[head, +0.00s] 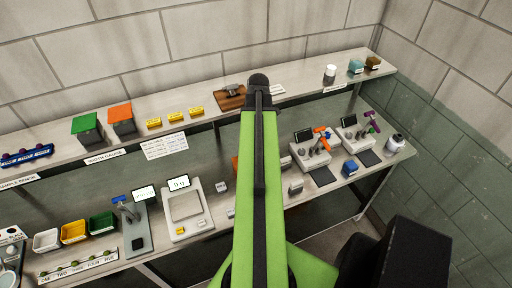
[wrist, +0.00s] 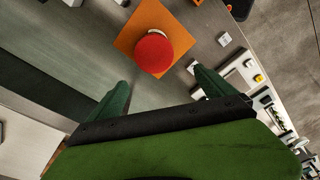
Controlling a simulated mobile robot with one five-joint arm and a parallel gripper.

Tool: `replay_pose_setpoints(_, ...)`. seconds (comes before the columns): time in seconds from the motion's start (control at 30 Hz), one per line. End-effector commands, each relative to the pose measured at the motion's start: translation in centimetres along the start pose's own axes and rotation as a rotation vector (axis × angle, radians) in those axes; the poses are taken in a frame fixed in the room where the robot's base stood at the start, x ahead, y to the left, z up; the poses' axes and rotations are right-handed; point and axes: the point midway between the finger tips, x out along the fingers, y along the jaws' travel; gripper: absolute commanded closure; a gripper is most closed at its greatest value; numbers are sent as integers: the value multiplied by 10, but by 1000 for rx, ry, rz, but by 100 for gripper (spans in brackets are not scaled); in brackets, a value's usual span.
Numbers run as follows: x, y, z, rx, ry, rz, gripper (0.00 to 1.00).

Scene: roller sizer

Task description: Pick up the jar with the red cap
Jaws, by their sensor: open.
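The jar with the red cap (wrist: 153,52) shows in the wrist view from above, standing on an orange square mat (wrist: 125,42) on the grey bench. Its round red cap hides most of the body, with a pale side showing at the upper right. My gripper (wrist: 160,78) is open, its two green fingers spread on either side below the jar in the picture. The jar looks centred just beyond the fingertips, and nothing is between them. In the head view my green arm hides the jar and gripper; only a sliver of the orange mat (head: 235,164) shows.
Small grey blocks (wrist: 224,39) lie on the bench near the mat. In the head view, a white scale (head: 185,208) stands left of my arm and devices with orange (head: 320,140) and purple handles stand right. An upper shelf (head: 222,112) runs behind.

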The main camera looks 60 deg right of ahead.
Motion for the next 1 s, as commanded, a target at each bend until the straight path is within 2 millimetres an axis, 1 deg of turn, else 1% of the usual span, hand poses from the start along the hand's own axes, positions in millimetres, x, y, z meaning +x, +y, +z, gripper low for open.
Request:
replay_pose_setpoints(0.03,-10,6,15,-5,4,3,6)
replay_pose_setpoints(0.1,-13,10,27,-17,6,6,6)
replay_pose_setpoints(0.17,-13,11,31,-22,7,7,6)
replay_pose_setpoints(0.27,-10,11,32,-25,7,7,6)
replay_pose_setpoints(0.37,-1,11,32,-24,7,7,6)
replay_pose_setpoints(0.47,16,11,32,-25,7,7,6)
replay_pose_setpoints(0.6,47,11,31,-25,6,7,6)
replay_pose_setpoints(0.9,107,11,31,-24,6,7,6)
replay_pose_setpoints(1.0,114,11,30,-24,6,7,6)
